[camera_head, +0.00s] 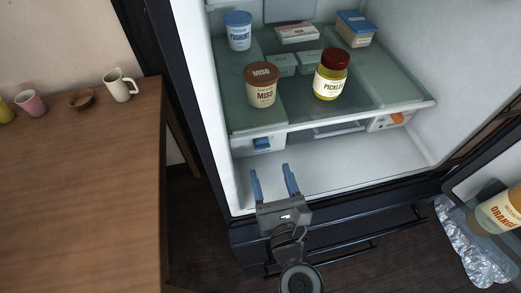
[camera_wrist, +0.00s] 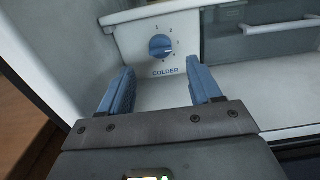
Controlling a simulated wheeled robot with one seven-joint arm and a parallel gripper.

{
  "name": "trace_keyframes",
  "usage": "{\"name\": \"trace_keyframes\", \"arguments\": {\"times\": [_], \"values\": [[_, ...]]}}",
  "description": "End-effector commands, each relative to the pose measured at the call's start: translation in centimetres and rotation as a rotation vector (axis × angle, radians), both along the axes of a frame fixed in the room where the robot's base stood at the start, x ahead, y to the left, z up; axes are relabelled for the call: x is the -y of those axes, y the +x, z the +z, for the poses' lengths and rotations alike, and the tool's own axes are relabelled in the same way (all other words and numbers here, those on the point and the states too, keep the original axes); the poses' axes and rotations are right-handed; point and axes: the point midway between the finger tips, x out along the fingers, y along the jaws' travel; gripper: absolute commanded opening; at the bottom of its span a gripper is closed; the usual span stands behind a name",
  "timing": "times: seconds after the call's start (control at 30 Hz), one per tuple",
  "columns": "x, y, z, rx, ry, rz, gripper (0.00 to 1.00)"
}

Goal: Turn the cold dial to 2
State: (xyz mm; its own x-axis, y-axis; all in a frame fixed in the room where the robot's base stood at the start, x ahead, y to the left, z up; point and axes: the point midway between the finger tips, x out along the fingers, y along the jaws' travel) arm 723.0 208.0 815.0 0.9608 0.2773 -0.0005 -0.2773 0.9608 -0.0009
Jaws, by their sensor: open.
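The cold dial (camera_wrist: 160,46) is a round blue knob on a white panel marked COLDER, with small numbers around it. Its pale pointer mark seems to face right and slightly down, near what looks like 4; the digits are small. In the head view the dial (camera_head: 262,143) sits under the left front of the fridge shelf. My gripper (camera_head: 271,171) is open and empty at the fridge opening, below and in front of the dial. In the wrist view my gripper (camera_wrist: 160,70) has its blue fingers spread to either side below the dial, apart from it.
The glass shelf (camera_head: 292,119) above holds a miso tub (camera_head: 262,86), a pickle jar (camera_head: 331,76) and other food. An orange control (camera_head: 397,119) sits under its right front. The open door (camera_head: 468,190) is at right, a wooden table (camera_head: 80,200) at left. The fridge floor (camera_head: 340,165) is clear.

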Motion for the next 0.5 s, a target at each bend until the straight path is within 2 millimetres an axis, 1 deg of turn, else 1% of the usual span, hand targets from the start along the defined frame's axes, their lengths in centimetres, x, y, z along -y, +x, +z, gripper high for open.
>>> {"name": "trace_keyframes", "arguments": {"times": [0.17, 0.3, 0.5], "values": [[-0.6, 1.8, 0.2, 0.001, 0.005, 0.000, 0.64], [-1.2, 4.0, 0.2, 0.001, 0.004, -0.001, 0.64], [-1.8, 6.4, 0.1, 0.001, 0.002, -0.001, 0.64]]}}
